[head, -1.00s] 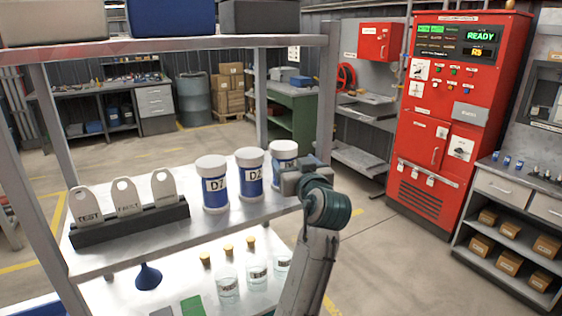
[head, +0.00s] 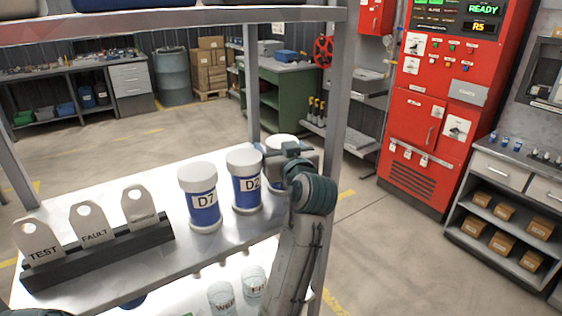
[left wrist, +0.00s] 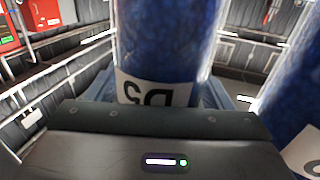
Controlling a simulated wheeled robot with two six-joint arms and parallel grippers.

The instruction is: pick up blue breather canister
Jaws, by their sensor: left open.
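Three blue canisters with white lids stand upright in a row on the shelf (head: 120,283). The left one is labelled D7 (head: 202,205), the middle one D2 (head: 244,185). The third canister (head: 283,143) is at the right end, mostly hidden behind my left gripper (head: 284,160). In the left wrist view a blue canister (left wrist: 165,50) with an upside-down label stands right in front of my left gripper, its jaws open and partly visible at either side of it. Another blue canister (left wrist: 295,100) is close on the right. My right gripper is not in view.
A dark rack (head: 100,258) with TEST and FAULT tags is on the shelf's left. A shelf post (head: 337,110) rises close right of my left gripper. Glass bottles (head: 222,298) stand on the lower shelf. The red pump cabinet (head: 430,120) is farther back.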

